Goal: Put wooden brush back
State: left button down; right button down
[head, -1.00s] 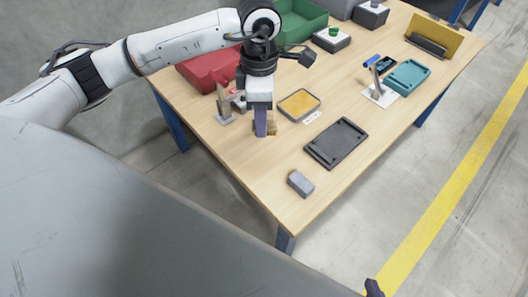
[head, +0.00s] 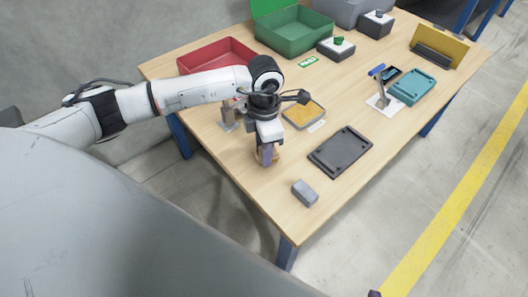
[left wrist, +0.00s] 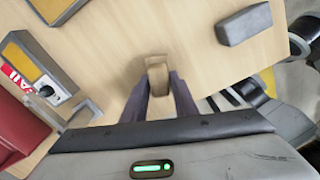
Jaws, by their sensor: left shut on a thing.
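My left gripper (head: 267,157) is shut on a small tan wooden piece, which I take to be the wooden brush (left wrist: 157,76). In the left wrist view the piece is between the two dark fingers (left wrist: 160,95), with its top end showing. In the head view the fingers and wrist mostly hide the brush (head: 275,155); I cannot tell whether it touches the table. Only a small dark tip of my right gripper (head: 374,293) shows at the bottom edge of the head view.
A grey block (head: 305,193) lies near the front corner of the wooden table (head: 235,165). A black tray (head: 341,151) is right of the gripper. A tray with a yellow inside (head: 303,114), a grey metal stand (head: 228,122) and a red bin (head: 217,53) are behind it.

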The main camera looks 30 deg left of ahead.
pick_arm(q)
jog(key=shift+f, duration=0.3)
jog(key=shift+f, duration=0.25)
jog(key=c, duration=1.4)
grip_release()
jog(key=shift+r, duration=0.1)
jog(key=shift+c, duration=0.2)
notch_tip(320, 180, up, 12)
jog(key=p, duration=0.1)
jog(key=shift+r, duration=0.2)
